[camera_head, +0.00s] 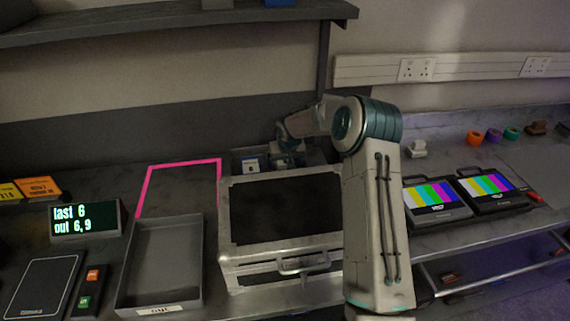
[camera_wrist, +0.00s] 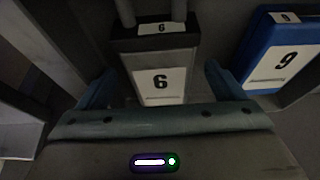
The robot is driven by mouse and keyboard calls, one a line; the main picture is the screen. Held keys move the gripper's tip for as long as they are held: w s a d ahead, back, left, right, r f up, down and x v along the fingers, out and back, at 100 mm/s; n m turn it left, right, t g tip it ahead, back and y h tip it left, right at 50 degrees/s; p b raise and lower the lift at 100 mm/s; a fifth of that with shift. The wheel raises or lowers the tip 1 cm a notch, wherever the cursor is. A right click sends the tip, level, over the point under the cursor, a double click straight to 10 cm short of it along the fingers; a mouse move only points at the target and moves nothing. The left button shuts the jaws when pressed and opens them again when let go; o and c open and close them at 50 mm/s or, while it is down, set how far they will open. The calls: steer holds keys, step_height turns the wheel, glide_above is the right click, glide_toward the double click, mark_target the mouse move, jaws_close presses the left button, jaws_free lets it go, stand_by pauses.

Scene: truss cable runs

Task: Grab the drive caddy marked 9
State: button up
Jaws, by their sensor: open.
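In the wrist view a dark grey caddy (camera_wrist: 162,45) with a white label stands between the fingers of my gripper (camera_wrist: 158,84). Its large digit looks like a 6, though 6 and 9 are easily confused at this angle. A blue caddy (camera_wrist: 244,62) stands to its right, and its large digit looks like a 9. My gripper is open, with one finger on each side of the grey caddy; I cannot tell whether they touch it. In the head view my gripper (camera_head: 288,156) is low behind the silver case, partly hidden, right of a blue-and-white caddy (camera_head: 251,165).
The silver case (camera_head: 285,262) stands in front of the caddies. A grey tray (camera_head: 206,262) and a pink outlined area (camera_head: 145,190) lie left. A display (camera_head: 87,220) reads "last 6, out 6,9". Two colour-bar monitors (camera_head: 437,194) stand right. A shelf (camera_head: 170,25) hangs above.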

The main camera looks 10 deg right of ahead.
steer(key=c, duration=1.3)
